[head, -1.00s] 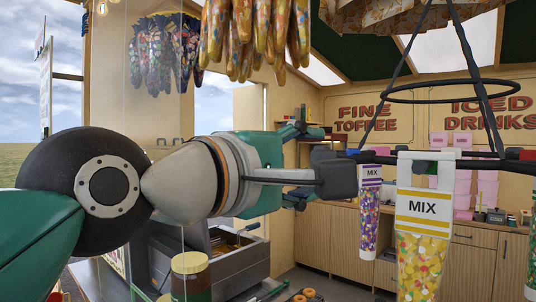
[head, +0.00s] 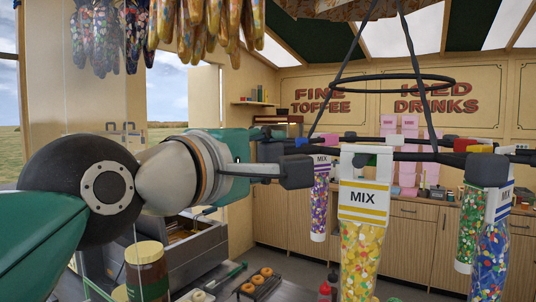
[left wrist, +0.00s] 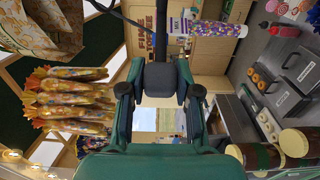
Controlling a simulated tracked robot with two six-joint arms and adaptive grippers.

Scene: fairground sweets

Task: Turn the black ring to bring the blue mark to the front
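The black ring (head: 440,156) hangs level in the head view, with small coloured marks and bags of sweets along it. The blue mark (head: 301,142) shows at its left side, close to my left gripper. My left gripper (head: 292,160) reaches in from the left, its fingertips at the ring's left side. My right gripper is not in view.
A MIX bag (head: 363,195) hangs at the front; a purple bag (head: 320,200) and a blue one (head: 490,260) hang either side. A thinner upper ring (head: 408,85) and straps are above. Golden bags (head: 215,25) hang upper left. Doughnuts (head: 258,282) and a jar (head: 147,270) stand below.

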